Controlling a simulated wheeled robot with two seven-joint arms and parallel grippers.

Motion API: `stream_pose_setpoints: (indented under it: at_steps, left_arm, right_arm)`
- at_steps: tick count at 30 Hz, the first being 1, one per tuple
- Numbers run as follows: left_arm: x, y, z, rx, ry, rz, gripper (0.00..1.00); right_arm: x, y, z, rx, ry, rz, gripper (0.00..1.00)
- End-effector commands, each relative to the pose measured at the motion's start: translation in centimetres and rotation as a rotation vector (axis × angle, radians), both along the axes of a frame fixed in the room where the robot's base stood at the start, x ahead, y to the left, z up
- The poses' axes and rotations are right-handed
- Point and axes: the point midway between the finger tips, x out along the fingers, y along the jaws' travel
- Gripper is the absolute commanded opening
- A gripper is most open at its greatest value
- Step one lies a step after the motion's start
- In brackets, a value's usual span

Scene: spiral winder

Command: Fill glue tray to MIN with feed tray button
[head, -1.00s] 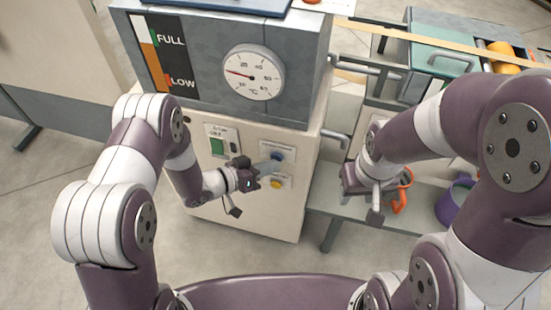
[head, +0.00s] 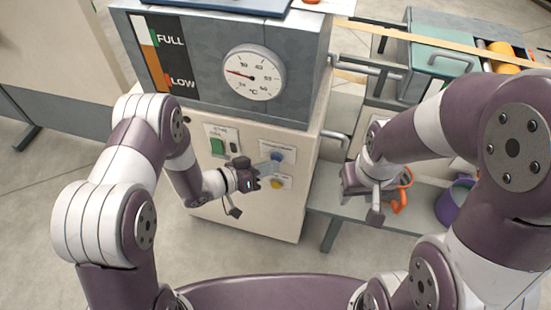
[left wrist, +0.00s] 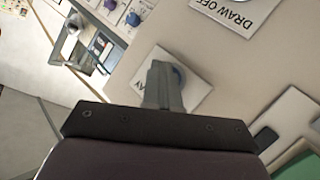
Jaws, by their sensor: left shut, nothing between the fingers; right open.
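The blue button (head: 277,155) is on the front of the pale cabinet, above a yellow button (head: 276,184). My left gripper (head: 268,166) is shut and empty, with its fingertips at the blue button. In the left wrist view the shut fingers (left wrist: 162,85) partly cover the blue button (left wrist: 179,74) and its label, of which only the end shows. I cannot tell whether they touch or press it. My right gripper (head: 374,210) is open, to the right of the cabinet. I cannot make out a MIN mark or the glue level in a tray.
A FULL/LOW gauge (head: 158,60) with an orange column and a round temperature dial (head: 253,72) are on the grey tank. A green switch (head: 217,146) is left of the buttons. A DRAW OFF label (left wrist: 236,8) is near my fingers. A purple container (head: 452,205) stands at the right.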

Motion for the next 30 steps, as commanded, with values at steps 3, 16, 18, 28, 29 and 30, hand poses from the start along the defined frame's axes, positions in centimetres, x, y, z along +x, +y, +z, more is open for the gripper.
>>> stream_pose_setpoints:
  at_steps: [3, 16, 18, 28, 29, 30]
  left_arm:
    - [-0.4, 0.2, 0.1, 0.000, 0.001, 0.001, 0.00]
    - [-1.5, 0.5, 0.0, 0.000, 0.001, 0.000, 0.00]
    - [-1.6, 0.5, 0.0, 0.000, 0.001, 0.000, 0.00]
    - [-4.5, 1.5, 0.1, 0.001, 0.004, 0.001, 0.00]
    - [-4.7, 1.6, 0.1, 0.000, 0.003, 0.001, 0.00]
    - [-5.1, 1.7, 0.1, 0.000, 0.002, 0.001, 0.00]
  right_arm:
    - [0.0, 0.0, 0.3, 0.000, 0.000, 0.000, 0.47]
    - [0.0, 0.0, 0.7, 0.000, 0.000, 0.000, 0.47]
    - [0.0, 0.0, 0.7, 0.000, 0.000, 0.000, 0.47]
    - [0.0, 0.0, 1.9, 0.000, 0.000, 0.000, 0.47]
    - [0.0, 0.0, 1.9, 0.000, 0.000, 0.000, 0.47]
    - [0.0, 0.0, 2.0, 0.000, 0.000, 0.000, 0.47]
